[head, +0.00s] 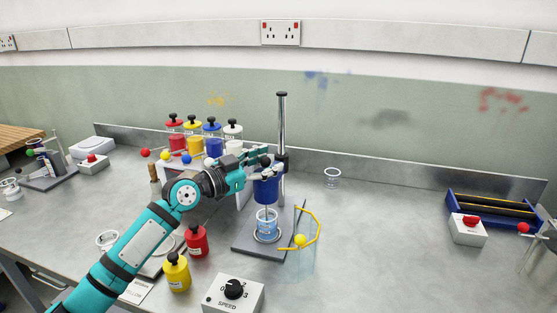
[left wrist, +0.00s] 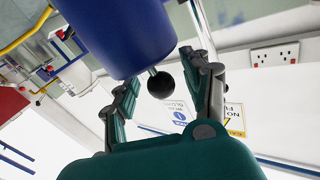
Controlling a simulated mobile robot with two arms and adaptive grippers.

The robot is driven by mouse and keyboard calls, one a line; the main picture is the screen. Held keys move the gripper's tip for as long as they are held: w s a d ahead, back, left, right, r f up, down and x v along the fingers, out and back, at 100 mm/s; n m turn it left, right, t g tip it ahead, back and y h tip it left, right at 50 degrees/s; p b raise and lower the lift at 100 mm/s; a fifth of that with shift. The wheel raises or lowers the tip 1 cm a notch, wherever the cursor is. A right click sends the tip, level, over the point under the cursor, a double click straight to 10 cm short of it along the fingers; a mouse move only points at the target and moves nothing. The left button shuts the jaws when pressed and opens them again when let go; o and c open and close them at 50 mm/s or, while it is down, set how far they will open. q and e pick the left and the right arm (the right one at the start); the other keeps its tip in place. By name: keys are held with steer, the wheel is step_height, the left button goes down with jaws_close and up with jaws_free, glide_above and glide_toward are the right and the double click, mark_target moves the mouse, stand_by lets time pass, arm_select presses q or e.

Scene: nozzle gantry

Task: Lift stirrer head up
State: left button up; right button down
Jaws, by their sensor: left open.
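The stirrer head (head: 267,191) is a blue cylinder on an upright metal post (head: 282,120) above a grey base plate (head: 250,243). It fills the upper part of the left wrist view (left wrist: 120,35). A beaker with blue liquid (head: 266,222) stands below it. My left gripper (head: 262,161) is at the top of the stirrer head, near the post. In the left wrist view its open fingers (left wrist: 160,78) are on either side of a black ball knob (left wrist: 160,86) on a short stem; I cannot tell whether they touch it. My right gripper is not in view.
A yellow guard (head: 317,222) curves right of the stand. Red (head: 196,240) and yellow (head: 176,272) bottles and a speed dial box (head: 234,293) stand in front. Several coloured containers stand behind my arm. The bench right of the stand is mostly clear, with a clear cup (head: 332,178).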

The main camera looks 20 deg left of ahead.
arm_select(q)
steer(key=shift+s+a, duration=0.1)
steer(key=shift+a, duration=0.05)
steer(key=shift+c, duration=0.5)
jaws_close()
